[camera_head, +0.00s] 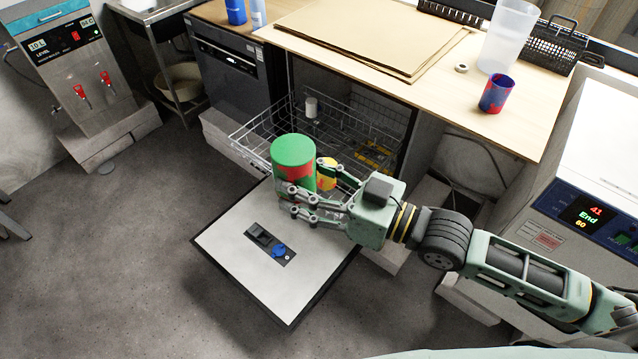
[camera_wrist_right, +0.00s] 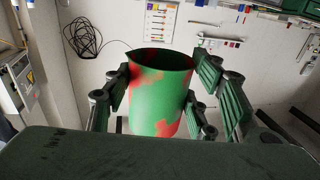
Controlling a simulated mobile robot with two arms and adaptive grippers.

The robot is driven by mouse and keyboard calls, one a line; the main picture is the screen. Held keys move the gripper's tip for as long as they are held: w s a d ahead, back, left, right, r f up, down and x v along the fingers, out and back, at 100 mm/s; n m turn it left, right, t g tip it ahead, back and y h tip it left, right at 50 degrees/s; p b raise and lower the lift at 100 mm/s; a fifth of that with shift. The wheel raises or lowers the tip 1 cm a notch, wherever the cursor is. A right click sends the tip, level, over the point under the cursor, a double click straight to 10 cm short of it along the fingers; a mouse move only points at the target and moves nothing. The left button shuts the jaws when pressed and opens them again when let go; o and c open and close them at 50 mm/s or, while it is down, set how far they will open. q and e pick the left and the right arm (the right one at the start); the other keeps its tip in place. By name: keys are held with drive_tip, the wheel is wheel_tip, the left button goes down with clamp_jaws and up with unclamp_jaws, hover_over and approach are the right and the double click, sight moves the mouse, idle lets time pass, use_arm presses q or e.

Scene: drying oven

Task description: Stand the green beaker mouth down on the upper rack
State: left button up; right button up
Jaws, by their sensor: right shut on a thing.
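The green beaker (camera_head: 293,155), with red patches, is held by my right gripper (camera_head: 300,190). In the head view its closed green base faces up, so its mouth points down. In the right wrist view the beaker (camera_wrist_right: 160,95) sits between the green finger pads, and its dark open mouth shows at the picture's top. The wire rack (camera_head: 247,133) is pulled out of the dishwasher behind and around the beaker in the head view. I cannot tell whether the beaker's rim touches the rack. My left gripper is not in view.
A pale cup (camera_head: 311,107) and a yellow item (camera_head: 327,172) are by the rack. The open dishwasher door (camera_head: 225,238) lies below. The wooden counter (camera_head: 400,85) above carries brown sheets, a red-blue cup (camera_head: 496,93) and a clear container (camera_head: 508,35). An oven (camera_head: 590,205) stands right.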

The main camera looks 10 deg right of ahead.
sight(286, 174)
drive_tip(key=shift+w+a+r+n+g+y, duration=0.25)
drive_tip(key=shift+w+a+n+g+y, duration=0.15)
drive_tip(key=shift+a+n+g, duration=0.15)
drive_tip(key=shift+w+a+r+n+g+y, duration=0.15)
drive_tip(key=shift+a+n+g+y, duration=0.1)
drive_tip(key=shift+a+g, duration=0.2)
drive_tip(key=shift+w+a+r+n+g+y, duration=0.1)
drive_tip(key=shift+a+n+g+y, duration=0.1)
drive_tip(key=shift+a+g, duration=0.15)
drive_tip(key=shift+a, duration=0.1)
